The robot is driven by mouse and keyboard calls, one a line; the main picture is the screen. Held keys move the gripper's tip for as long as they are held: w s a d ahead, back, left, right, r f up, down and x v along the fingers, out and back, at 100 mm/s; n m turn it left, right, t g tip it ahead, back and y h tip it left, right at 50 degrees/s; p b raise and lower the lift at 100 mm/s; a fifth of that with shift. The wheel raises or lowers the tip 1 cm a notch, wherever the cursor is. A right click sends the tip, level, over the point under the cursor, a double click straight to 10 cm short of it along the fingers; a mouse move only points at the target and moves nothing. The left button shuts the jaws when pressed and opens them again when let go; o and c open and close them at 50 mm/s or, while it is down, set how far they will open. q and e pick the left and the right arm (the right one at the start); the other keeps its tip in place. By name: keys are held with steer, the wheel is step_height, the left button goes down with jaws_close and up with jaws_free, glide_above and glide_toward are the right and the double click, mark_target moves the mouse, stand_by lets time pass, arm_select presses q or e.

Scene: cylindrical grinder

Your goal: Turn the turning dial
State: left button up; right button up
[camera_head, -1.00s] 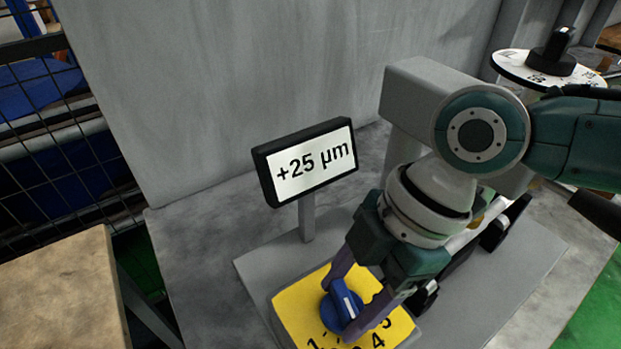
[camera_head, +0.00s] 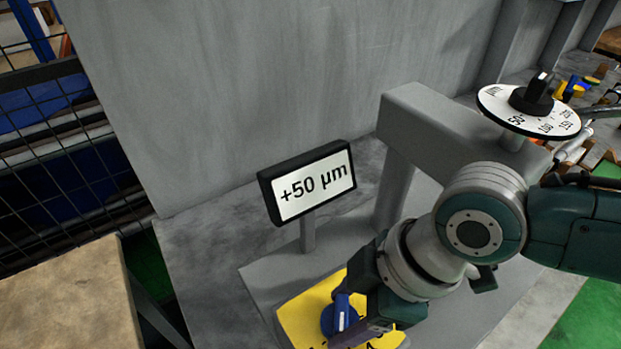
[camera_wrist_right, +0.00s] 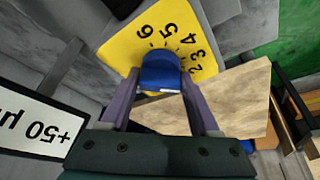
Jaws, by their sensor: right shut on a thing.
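The turning dial is a blue knob (camera_head: 338,318) on a yellow plate (camera_head: 300,312) with black numbers, low in the head view. The blue knob also shows in the right wrist view (camera_wrist_right: 160,70), with numbers such as 3, 4, 5 and 6 on the yellow plate (camera_wrist_right: 125,50) around it. My right gripper (camera_head: 346,316) reaches down over the plate, its two purple fingers on either side of the knob, shut on it. The fingers partly cover the plate in the head view. A display (camera_head: 310,184) behind the dial reads "+50 µm". My left gripper is not in view.
A white round scale with a black knob (camera_head: 532,98) stands on a grey housing (camera_head: 440,130) at the upper right. A tall grey wall (camera_head: 270,80) rises behind. A tan tabletop (camera_head: 70,300) is at the lower left, beside a wire fence (camera_head: 60,150).

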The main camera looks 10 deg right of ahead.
steer(key=shift+r+m+p, duration=0.1)
steer(key=shift+m+p, duration=0.2)
steer(key=shift+m, duration=0.1)
steer(key=o, duration=1.3)
steer(key=shift+d+r, duration=0.2)
steer(key=shift+r, duration=0.25)
steer(key=p+v, duration=0.1)
steer(key=v, duration=0.8)
steer(key=shift+s, duration=0.2)
steer(key=shift+a, duration=0.15)
